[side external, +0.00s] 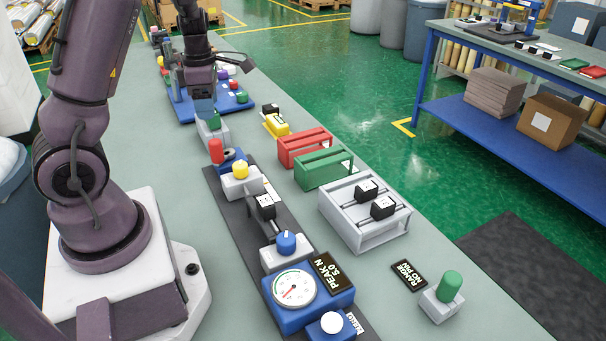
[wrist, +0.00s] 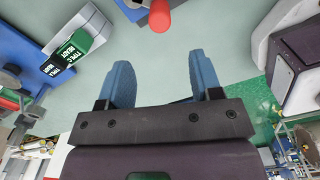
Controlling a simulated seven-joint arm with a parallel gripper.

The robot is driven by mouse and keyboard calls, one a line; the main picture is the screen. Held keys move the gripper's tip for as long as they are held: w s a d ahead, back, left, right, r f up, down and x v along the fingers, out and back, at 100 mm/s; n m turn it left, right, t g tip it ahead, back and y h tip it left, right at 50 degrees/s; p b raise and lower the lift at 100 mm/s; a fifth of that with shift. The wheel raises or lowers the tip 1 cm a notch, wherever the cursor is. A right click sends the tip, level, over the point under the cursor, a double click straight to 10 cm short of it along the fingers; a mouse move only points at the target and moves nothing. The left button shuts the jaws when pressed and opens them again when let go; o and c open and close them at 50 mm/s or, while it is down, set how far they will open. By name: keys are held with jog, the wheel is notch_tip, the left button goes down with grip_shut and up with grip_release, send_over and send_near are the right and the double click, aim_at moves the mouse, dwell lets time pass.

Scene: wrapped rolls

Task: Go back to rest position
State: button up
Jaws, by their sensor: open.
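My gripper (side external: 201,104) hangs from the purple arm over the far part of the bench, near a small grey block (side external: 213,132) with a green part. In the wrist view its two blue fingers (wrist: 165,84) are spread apart with nothing between them, only grey bench top beyond. A red knob (wrist: 159,16) shows past the fingertips in that view; a red upright piece (side external: 216,151) stands just in front of my gripper in the side view. I cannot tell the exact gap between my fingers and the things below.
A blue board (side external: 240,108) lies behind my gripper. A red tray (side external: 305,146), a green tray (side external: 323,168) and a grey rack (side external: 364,236) stand to the right. A dial gauge (side external: 294,288) sits at the front on a dark strip. Bare bench (side external: 230,250) lies beside my base.

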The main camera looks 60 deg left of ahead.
jog(key=shift+s+f+m, duration=0.1)
jog(key=shift+s+m, duration=0.1)
jog(key=shift+m, duration=0.5)
jog(key=w+d+r+m+h, duration=0.1)
jog(key=d+r+m, duration=0.2)
jog(key=d+m, duration=0.55)
jog(key=w+d+r+m+h, duration=0.1)
jog(key=d+r+m, duration=0.1)
jog(key=d+m, duration=0.65)
jog(key=s+d+r+m+t+y, duration=0.2)
jog(key=s+d+r+m+t, duration=0.2)
jog(key=d+r+m, duration=0.6)
jog(key=m+t, duration=0.1)
jog(key=m, duration=0.2)
jog(key=shift+s+r+m+t, duration=0.3)
jog(key=shift+s+r, duration=0.05)
jog(key=shift+s, duration=0.05)
jog(key=shift+d, duration=0.1)
jog(key=shift+o, duration=0.4)
